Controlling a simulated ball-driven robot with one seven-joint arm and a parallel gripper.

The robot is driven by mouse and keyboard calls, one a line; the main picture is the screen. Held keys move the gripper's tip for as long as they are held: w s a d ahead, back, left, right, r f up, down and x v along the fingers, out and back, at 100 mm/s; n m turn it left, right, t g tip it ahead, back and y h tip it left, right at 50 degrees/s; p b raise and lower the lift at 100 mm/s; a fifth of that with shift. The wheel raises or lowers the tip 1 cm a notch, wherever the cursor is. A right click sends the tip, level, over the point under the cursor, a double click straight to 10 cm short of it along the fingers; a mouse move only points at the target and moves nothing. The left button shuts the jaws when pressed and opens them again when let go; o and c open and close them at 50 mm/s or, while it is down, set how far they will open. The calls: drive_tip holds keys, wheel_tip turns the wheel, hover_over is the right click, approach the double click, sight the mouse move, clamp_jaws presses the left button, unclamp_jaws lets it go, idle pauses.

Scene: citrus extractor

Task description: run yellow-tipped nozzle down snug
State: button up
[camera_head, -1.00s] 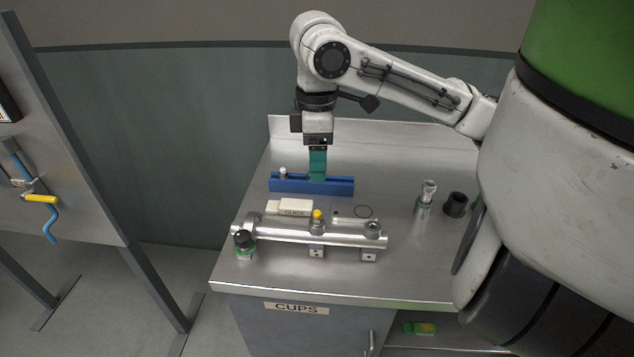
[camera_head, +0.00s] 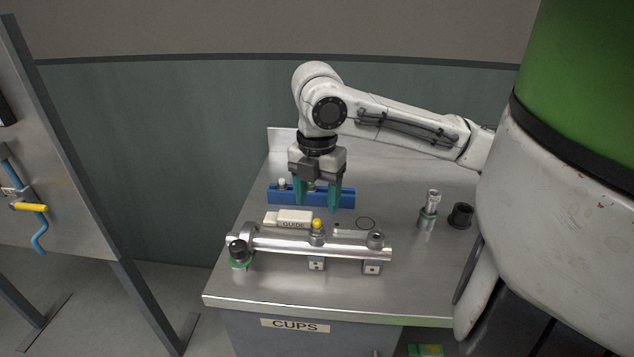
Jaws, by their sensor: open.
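The yellow-tipped nozzle (camera_head: 317,224) stands upright in the middle socket of the silver pipe (camera_head: 285,243), which lies along the front of the steel table. How far down it sits cannot be told. My gripper (camera_head: 317,208) is open, its green fingers pointing down on either side of a gap. In the picture it is just above and behind the nozzle, in front of the blue rack (camera_head: 345,196), and holds nothing.
A white block marked GUIDE (camera_head: 289,218) lies behind the pipe. A black-topped fitting (camera_head: 239,252) is at the pipe's left end, an open socket (camera_head: 376,240) at its right. A clear-topped fitting (camera_head: 429,212) and black cup (camera_head: 461,215) stand at right. The front strip is clear.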

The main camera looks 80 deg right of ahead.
sight(317, 220)
wheel_tip(317, 220, down, 7)
drive_tip(key=shift+r, duration=0.15)
idle(0.4)
drive_tip(key=c, duration=1.2)
drive_tip(key=shift+o, duration=0.2)
drive_tip(key=shift+m, duration=0.9)
drive_tip(key=shift+r+m+p, duration=0.1)
drive_tip(key=shift+m+p, duration=0.25)
drive_tip(key=shift+m, duration=0.55)
